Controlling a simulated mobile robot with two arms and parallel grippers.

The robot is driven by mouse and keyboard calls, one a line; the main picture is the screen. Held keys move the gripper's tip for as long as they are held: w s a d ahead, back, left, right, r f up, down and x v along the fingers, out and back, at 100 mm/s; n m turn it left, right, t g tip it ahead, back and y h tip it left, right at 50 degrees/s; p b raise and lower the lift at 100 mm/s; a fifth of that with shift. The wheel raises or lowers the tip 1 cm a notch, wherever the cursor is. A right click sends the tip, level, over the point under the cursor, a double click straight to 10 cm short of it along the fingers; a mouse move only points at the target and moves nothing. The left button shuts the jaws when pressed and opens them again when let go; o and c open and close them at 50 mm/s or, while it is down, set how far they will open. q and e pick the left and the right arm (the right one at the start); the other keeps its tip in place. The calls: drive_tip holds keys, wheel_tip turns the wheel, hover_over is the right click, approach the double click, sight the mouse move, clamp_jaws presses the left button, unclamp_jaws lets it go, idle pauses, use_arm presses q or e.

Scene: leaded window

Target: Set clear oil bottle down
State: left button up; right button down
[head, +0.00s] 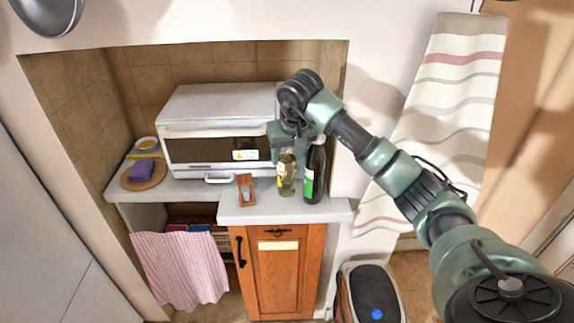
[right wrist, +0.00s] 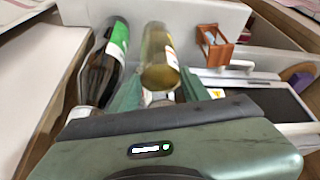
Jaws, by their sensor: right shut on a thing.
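The clear oil bottle (head: 286,174), with yellowish oil and a pale label, is upright at the counter's right part, in front of the white oven. My right gripper (head: 284,151) is shut on its upper part from above. In the right wrist view the bottle (right wrist: 159,58) sits between the gripper fingers (right wrist: 160,92). Whether its base touches the counter (head: 262,210) I cannot tell. A dark bottle with a green and white label (head: 314,176) stands close on its right. My left gripper is not in view.
A small wooden holder (head: 246,188) stands left of the bottle. The white oven (head: 215,130) is behind. A round board (head: 144,174) with a purple sponge (head: 141,169) is at the left. The counter's front edge is close to the bottles.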

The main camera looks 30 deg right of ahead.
sight(287, 169)
wheel_tip(287, 169, down, 4)
drive_tip(key=shift+r+p, duration=0.1)
drive_tip(key=shift+p, duration=0.4)
drive_tip(key=shift+f, duration=0.25)
drive_tip(key=shift+f, duration=0.2)
drive_tip(key=c, duration=1)
unclamp_jaws()
